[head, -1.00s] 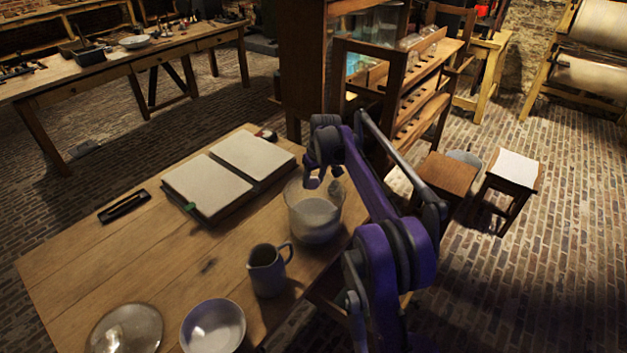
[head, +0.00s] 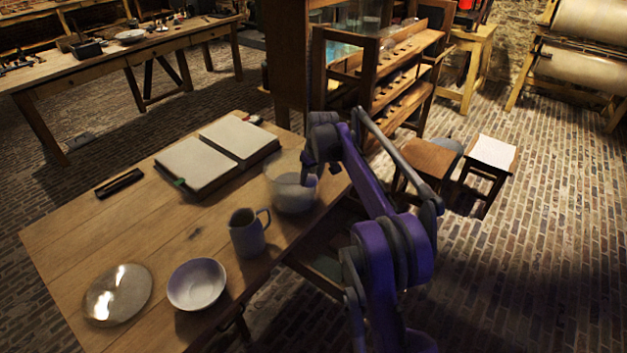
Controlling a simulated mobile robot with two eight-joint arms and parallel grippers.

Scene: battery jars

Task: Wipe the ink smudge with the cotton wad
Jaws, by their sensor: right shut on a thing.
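The ink smudge (head: 195,234) is a small dark mark on the bare wood of the table (head: 130,228), left of the grey jug. A clear glass jar (head: 290,197) with pale, whitish contents stands near the table's right edge. My right gripper (head: 307,178) reaches down at the jar's mouth, its fingertips at the pale contents. It is shut on the cotton wad, which is mostly hidden by the fingers and blurred by the glass. My left gripper is not in view.
A grey jug (head: 247,236) stands between jar and smudge. A bowl (head: 197,285) and a shiny round dish (head: 118,294) are at the front. An open book (head: 195,165) and a dark pen tray (head: 120,184) lie behind. The wood around the smudge is clear.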

